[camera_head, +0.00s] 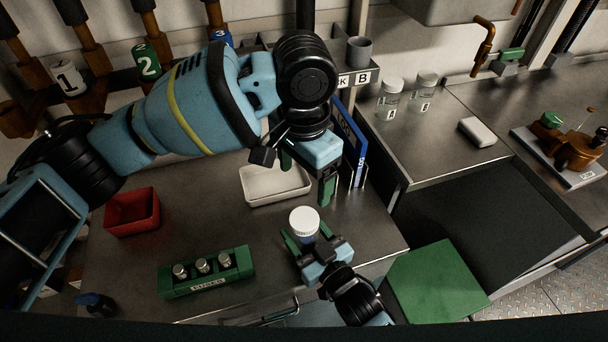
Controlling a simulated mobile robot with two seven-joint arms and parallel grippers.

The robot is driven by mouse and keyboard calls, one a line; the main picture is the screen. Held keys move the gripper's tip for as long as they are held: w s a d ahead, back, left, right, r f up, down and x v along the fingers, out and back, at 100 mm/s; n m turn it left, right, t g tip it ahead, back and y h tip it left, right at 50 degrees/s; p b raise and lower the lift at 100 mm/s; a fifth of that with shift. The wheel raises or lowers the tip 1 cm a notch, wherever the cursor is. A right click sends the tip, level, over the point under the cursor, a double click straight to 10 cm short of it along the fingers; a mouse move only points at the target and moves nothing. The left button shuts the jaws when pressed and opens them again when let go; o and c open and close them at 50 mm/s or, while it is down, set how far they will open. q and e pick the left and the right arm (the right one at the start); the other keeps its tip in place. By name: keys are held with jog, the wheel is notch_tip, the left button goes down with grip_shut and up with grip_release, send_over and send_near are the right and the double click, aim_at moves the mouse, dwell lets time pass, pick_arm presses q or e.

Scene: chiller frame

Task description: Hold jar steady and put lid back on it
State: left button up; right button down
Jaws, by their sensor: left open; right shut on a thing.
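A jar (303,238) stands upright near the front of the left steel worktop, with a white lid (304,220) over its top. I cannot tell whether the lid is fully seated. My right gripper (303,243) is shut on the jar from the front, its green fingers around the jar's sides below the lid. My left gripper (307,182) is open and empty, above and behind the jar, apart from the lid. Most of the jar's body is hidden by the lid and my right gripper.
A white tray (260,196) lies behind the jar. Blue binders (352,140) stand behind right. Two clear jars (389,97) stand farther back. A green panel (438,285) is at right.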

aim_at(313, 244)
jog(key=shift+c, duration=1.8)
grip_release()
jog(key=v, duration=0.7)
jog(key=shift+f+b, duration=0.15)
jog(key=shift+b, duration=0.2)
pick_arm(q)
jog(key=shift+f, duration=0.95)
pick_arm(e)
jog(key=shift+s+d, duration=0.25)
jog(key=shift+s, duration=0.1)
